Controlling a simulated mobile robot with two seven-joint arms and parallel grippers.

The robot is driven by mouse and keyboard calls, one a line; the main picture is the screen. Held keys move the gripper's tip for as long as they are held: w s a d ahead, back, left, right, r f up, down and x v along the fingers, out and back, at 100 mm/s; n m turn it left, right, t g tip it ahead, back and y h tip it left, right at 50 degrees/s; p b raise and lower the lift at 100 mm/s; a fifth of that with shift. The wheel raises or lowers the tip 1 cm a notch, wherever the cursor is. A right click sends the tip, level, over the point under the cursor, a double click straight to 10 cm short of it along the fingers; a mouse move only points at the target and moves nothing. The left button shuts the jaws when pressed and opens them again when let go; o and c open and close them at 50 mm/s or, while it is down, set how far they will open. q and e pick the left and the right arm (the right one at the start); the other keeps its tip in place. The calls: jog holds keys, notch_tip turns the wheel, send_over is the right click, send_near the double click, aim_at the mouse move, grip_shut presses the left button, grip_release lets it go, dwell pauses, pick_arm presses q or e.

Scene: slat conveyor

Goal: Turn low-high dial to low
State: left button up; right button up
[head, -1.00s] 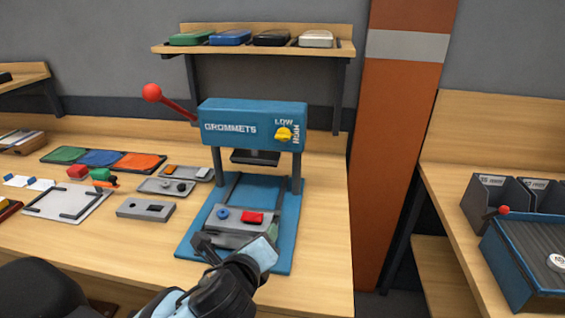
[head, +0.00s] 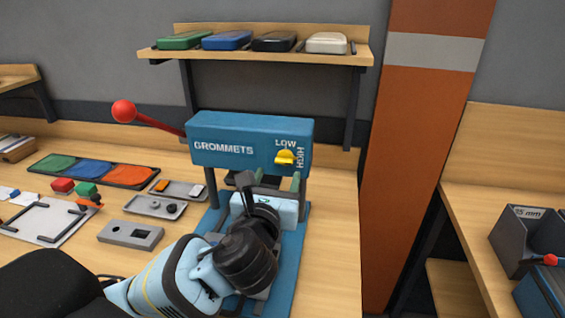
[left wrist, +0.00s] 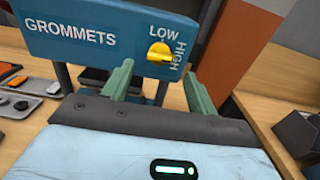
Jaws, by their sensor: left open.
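The low-high dial is a yellow knob (head: 286,157) on the right of the blue GROMMETS press head (head: 225,148). LOW is printed above it and HIGH runs down its right side. In the left wrist view the knob (left wrist: 160,53) appears to point right, toward HIGH. My left gripper (head: 274,183) is below and in front of the dial, with its green fingers apart and nothing between them. In the left wrist view the open gripper (left wrist: 157,88) reaches toward the panel, with the dial between and beyond the fingers, not touched. My right gripper is out of view.
A red-knobbed lever (head: 124,111) sticks out at the press's left. A shelf (head: 250,55) with several coloured cases hangs behind. Trays and small parts lie on the bench to the left. An orange post (head: 420,170) stands to the right.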

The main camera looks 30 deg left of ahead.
aim_at(283, 162)
pick_arm(q)
jog(key=shift+x, duration=3.1)
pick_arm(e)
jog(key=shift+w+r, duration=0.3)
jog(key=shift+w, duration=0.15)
pick_arm(q)
jog(key=shift+a, duration=0.1)
jog(key=c, duration=1)
